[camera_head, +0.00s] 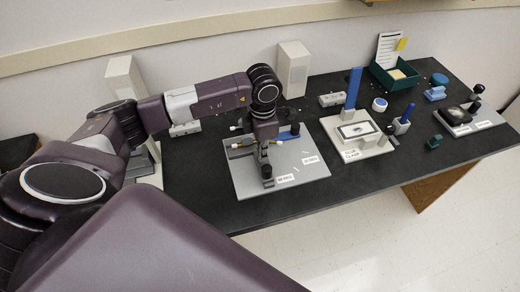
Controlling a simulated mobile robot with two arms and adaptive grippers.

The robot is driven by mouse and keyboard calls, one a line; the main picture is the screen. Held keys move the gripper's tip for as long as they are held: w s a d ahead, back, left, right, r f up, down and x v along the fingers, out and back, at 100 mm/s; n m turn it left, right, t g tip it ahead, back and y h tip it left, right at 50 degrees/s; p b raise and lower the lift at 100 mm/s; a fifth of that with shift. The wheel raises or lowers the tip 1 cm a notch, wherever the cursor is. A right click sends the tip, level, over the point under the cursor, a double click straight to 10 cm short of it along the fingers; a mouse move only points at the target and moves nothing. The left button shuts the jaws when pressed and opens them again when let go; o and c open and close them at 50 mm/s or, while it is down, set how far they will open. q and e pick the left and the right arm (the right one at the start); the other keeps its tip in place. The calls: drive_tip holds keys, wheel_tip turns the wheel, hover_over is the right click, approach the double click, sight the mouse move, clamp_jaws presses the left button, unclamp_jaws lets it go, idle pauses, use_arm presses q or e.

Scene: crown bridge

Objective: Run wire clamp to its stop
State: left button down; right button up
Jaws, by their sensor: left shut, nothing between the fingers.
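A grey plate (252,191) lies on the black bench in the middle, with small white labels, thin pale wire-like pieces and a blue block (288,132). My left gripper (266,180) points down over the plate's left half and is shut with nothing between its fingers. The fingertips are at or close to the plate, near the front label (285,179); I cannot tell whether they touch anything. My wrist hides part of the plate's middle. I cannot tell surely which part is the wire clamp. My right gripper is not in view.
A pale fixture with a tall blue lever (353,88) and a labelled base stands right of the plate. A green box (376,78), a small white-and-blue round pot (379,104) and a grey plate with dark knobs (468,127) are farther right. White blocks (293,68) stand at the back.

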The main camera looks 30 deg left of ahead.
sight(262, 163)
use_arm(q)
wheel_tip(262, 163, up, 7)
drive_tip(key=p, duration=0.4)
idle(0.4)
idle(0.4)
